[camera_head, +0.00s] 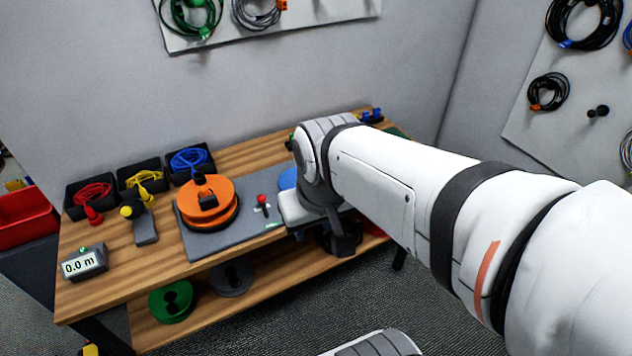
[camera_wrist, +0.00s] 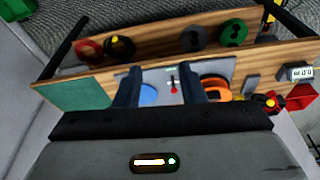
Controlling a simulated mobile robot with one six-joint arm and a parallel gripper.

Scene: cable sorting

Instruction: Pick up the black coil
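Black cable coils hang on the right wall panel in the head view: a large one with a blue tie (camera_head: 585,22) and a smaller one with an orange tie (camera_head: 548,91). A black spool with a yellow centre (camera_wrist: 119,48) sits on the bench's lower shelf in the wrist view. I cannot tell which of these is the task's coil. My gripper (camera_wrist: 160,88) is open, its two dark fingers apart with nothing between them. In the head view my gripper (camera_head: 345,238) is at the bench's front edge, partly hidden by my arm.
The wooden bench (camera_head: 120,262) carries an orange spool (camera_head: 207,200), black bins of cables and a meter (camera_head: 84,262). Its lower shelf holds a green spool (camera_head: 170,301), a grey spool (camera_head: 232,279) and a red spool (camera_wrist: 88,50). Carpet in front looks mostly clear.

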